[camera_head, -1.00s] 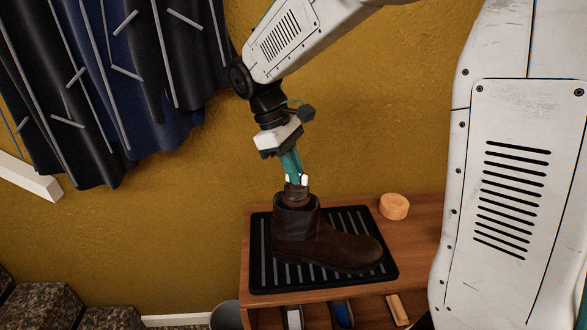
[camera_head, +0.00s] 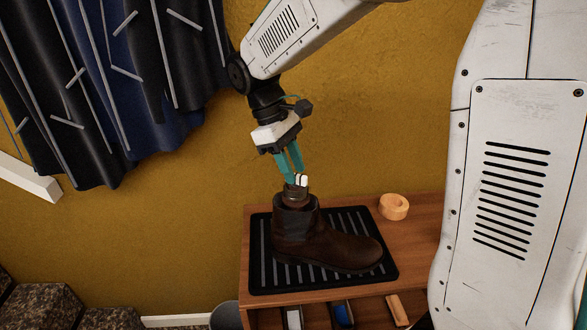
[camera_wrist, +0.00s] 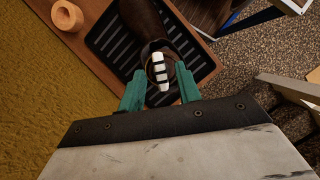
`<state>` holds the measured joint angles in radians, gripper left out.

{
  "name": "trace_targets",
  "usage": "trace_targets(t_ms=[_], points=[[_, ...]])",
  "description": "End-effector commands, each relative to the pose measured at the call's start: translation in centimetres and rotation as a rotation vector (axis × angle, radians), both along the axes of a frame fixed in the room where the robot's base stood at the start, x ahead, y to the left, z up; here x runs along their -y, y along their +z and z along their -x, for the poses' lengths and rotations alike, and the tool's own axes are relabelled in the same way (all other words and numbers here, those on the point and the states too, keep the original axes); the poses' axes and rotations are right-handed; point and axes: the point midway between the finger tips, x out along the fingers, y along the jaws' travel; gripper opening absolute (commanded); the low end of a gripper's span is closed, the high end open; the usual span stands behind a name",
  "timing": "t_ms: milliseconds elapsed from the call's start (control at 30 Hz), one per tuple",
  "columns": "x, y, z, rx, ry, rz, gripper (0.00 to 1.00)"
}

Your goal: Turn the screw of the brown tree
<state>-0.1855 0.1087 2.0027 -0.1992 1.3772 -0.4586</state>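The brown boot (camera_head: 330,246) stands on a black ribbed tray (camera_head: 377,271). The brown tree (camera_head: 295,196) rises from the boot's shaft, with a white banded bar at its top, which I take as the screw's handle (camera_head: 301,180). My gripper (camera_head: 294,178) points down at this bar from above. In the wrist view, its teal fingers (camera_wrist: 160,78) stand apart on either side of the white bar (camera_wrist: 160,71), with a small gap showing on each side. The bar lies across the line between the fingers. Contact at the fingertips is hard to tell.
A wooden shelf unit (camera_head: 418,225) bears the tray. An orange roll (camera_head: 394,207) lies to the right of the tray. Items sit in the compartments below. A yellow wall (camera_head: 180,240) stands behind, with dark hanging cloth (camera_head: 120,90) at the upper left.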

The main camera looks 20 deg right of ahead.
Motion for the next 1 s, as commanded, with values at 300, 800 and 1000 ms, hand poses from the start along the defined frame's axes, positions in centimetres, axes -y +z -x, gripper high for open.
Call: trace_targets(t_ms=[300,800,1000], points=[[-1.4,4.9,-1.6,0.003,0.001,0.000,0.34],[-1.7,6.3,-2.0,0.000,0.000,0.000,0.34],[-1.7,6.3,-2.0,0.007,-0.013,0.003,0.34]])
